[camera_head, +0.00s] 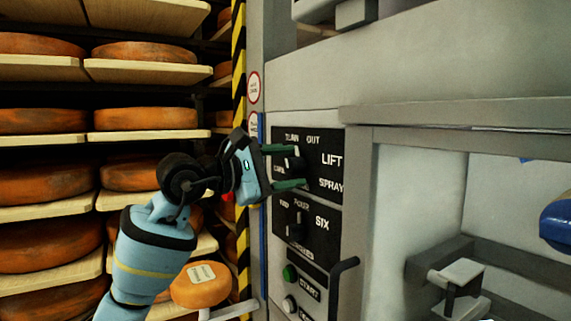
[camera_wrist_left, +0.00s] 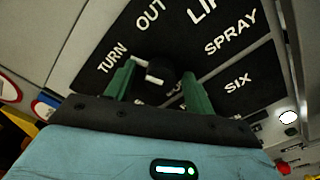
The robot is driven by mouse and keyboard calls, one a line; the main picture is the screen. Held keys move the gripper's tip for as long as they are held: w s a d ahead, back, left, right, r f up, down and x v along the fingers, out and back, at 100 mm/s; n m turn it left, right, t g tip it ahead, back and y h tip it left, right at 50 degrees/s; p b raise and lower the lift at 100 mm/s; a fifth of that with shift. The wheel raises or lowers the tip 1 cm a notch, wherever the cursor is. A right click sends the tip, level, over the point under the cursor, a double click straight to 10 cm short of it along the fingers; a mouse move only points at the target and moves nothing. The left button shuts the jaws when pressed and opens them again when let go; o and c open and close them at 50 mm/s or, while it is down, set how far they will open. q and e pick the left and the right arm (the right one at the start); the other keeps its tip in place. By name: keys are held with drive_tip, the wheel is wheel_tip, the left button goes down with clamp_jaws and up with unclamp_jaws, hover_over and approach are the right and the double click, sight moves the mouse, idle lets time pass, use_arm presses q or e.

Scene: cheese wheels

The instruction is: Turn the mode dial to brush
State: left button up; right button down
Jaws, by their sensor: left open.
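The mode dial (camera_head: 293,163) is a dark knob with a white mark, on a black panel (camera_head: 318,143) lettered TURN, OUT, LIFT and SPRAY. The word brush is not readable; lettering on the left and below is partly hidden by my gripper. My left gripper (camera_head: 297,166) is open, its green fingers reaching to the panel above and below the dial. In the left wrist view the dial (camera_wrist_left: 154,73) shows between the two fingers (camera_wrist_left: 156,80), its white-marked end facing up. I cannot tell whether the fingers touch it. My right gripper is not in view.
A second dial (camera_head: 296,228) sits on a lower panel reading SIX. Below are a green button (camera_head: 290,272) by START and a white button (camera_head: 290,304). A dark handle (camera_head: 336,290) sticks out beside them. Shelves of cheese wheels (camera_head: 146,119) stand left. A grey ledge (camera_head: 450,113) juts out right.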

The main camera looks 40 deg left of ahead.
use_arm(q)
drive_tip(key=shift+w, duration=0.1)
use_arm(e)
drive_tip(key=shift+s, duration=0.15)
use_arm(q)
drive_tip(key=c, duration=1)
drive_tip(key=shift+o, duration=0.2)
drive_tip(key=shift+n+p, duration=0.3)
drive_tip(key=shift+n, duration=0.3)
drive_tip(key=shift+r+n+p, duration=0.1)
drive_tip(key=shift+n+p, duration=0.35)
drive_tip(key=shift+n, duration=0.55)
drive_tip(key=n+p, duration=0.1)
drive_tip(key=n, duration=0.2)
drive_tip(key=shift+n+p, duration=0.7)
drive_tip(key=shift+n, duration=0.7)
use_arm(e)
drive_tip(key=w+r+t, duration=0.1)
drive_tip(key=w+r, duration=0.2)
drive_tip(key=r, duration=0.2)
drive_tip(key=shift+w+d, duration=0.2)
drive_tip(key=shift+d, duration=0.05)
use_arm(q)
drive_tip(key=o, duration=1)
drive_tip(key=shift+c, duration=0.2)
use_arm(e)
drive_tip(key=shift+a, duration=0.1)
